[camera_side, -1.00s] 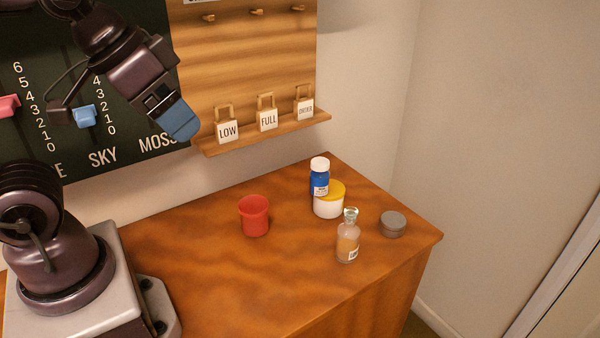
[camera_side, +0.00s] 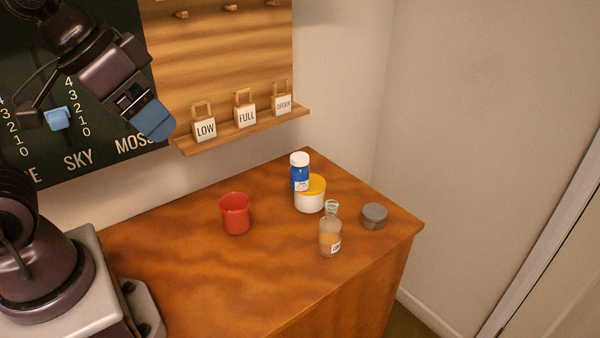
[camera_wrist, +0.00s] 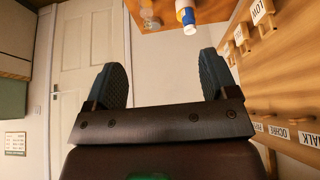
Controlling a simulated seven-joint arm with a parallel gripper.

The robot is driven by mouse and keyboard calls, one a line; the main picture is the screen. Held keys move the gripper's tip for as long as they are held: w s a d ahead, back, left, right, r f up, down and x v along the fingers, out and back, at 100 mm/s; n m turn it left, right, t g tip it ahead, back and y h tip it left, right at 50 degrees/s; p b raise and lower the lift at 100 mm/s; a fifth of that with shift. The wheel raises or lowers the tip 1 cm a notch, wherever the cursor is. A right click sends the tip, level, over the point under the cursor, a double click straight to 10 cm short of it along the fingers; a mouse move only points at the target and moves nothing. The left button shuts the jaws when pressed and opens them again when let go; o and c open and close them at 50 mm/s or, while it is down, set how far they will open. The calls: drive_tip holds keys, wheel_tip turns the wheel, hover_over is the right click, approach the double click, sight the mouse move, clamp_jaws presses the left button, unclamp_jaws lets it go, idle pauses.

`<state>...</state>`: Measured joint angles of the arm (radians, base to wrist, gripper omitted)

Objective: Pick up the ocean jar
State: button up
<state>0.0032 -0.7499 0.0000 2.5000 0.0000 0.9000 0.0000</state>
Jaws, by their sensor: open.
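A small blue jar (camera_side: 300,178) with a white lid and a white label stands upright on the wooden table. Its label is too small to read, so I cannot confirm it as the ocean jar. It stands close against a white tub (camera_side: 310,201) with a yellow lid. In the wrist view the blue jar (camera_wrist: 187,16) shows at the top edge, beyond the fingertips. My gripper (camera_side: 152,121) is high at the left in front of the boards, well away from the jar. Its blue-grey fingers are spread and empty in the wrist view (camera_wrist: 162,65).
A red cup (camera_side: 235,214) stands left of the jar. A stoppered glass bottle (camera_side: 331,238) stands in front of the tub, and a grey round tin (camera_side: 374,216) to its right. A wooden shelf (camera_side: 250,129) with tagged blocks is behind. The table's front left is clear.

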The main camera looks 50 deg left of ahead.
wheel_tip(320, 180, down, 4)
drive_tip(key=w+d+f+m+g, duration=0.1)
drive_tip(key=d+g, duration=0.1)
drive_tip(key=g, duration=0.1)
drive_tip(key=m+t+y, duration=1.1)
drive_tip(key=m+y, duration=0.1)
drive_tip(key=m, duration=1.5)
approach(298, 178)
drive_tip(key=x, duration=1.2)
drive_tip(key=shift+w+a+f, duration=0.1)
drive_tip(key=shift+w+a, duration=0.05)
drive_tip(key=shift+a, duration=0.05)
drive_tip(key=c, duration=1.1)
